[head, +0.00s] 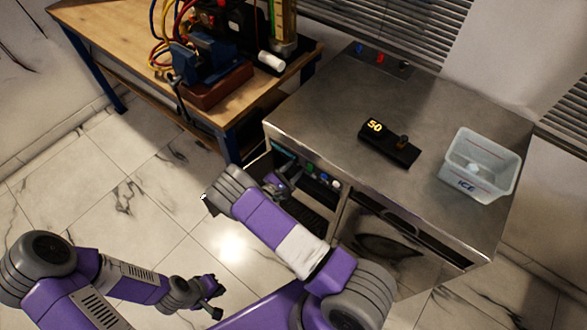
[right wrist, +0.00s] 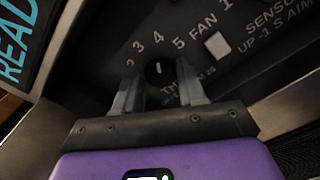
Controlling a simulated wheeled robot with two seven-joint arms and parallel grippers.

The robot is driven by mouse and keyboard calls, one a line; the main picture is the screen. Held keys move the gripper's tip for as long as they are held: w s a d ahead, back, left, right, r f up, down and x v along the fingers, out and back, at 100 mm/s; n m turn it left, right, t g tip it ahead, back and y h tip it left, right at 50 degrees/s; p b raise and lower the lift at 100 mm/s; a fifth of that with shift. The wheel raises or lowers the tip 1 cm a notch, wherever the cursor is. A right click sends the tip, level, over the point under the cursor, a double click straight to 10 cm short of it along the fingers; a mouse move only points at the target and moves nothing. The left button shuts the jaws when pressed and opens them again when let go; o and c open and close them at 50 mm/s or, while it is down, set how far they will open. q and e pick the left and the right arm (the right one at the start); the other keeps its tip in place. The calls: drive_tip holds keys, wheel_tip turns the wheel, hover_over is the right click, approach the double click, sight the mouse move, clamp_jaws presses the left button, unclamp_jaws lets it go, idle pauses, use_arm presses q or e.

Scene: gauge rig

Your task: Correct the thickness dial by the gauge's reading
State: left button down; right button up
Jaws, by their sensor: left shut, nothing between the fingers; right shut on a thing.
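The thickness dial (right wrist: 159,73) is a black round knob on a dark panel, in the right wrist view. Its white mark points up, roughly toward the printed 4. Part of its label is hidden. My right gripper (right wrist: 159,92) is shut on this dial, one finger on each side. In the head view the right gripper (head: 283,183) is at the cabinet's front panel. My left gripper (head: 214,291) is shut and empty, low over the floor.
A clear ICE bin (head: 485,168) stands on the right of the metal cabinet top (head: 330,110). A wooden bench (head: 120,40) with a blue vise (head: 205,62) and cables is at the upper left. The tiled floor (head: 60,190) at the left is open.

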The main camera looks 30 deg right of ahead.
drive_tip(key=shift+m, duration=0.6)
drive_tip(key=o, duration=1)
drive_tip(key=p+v, duration=0.1)
drive_tip(key=v, duration=0.6)
drive_tip(key=shift+s+a, duration=0.15)
drive_tip(key=shift+a, duration=0.15)
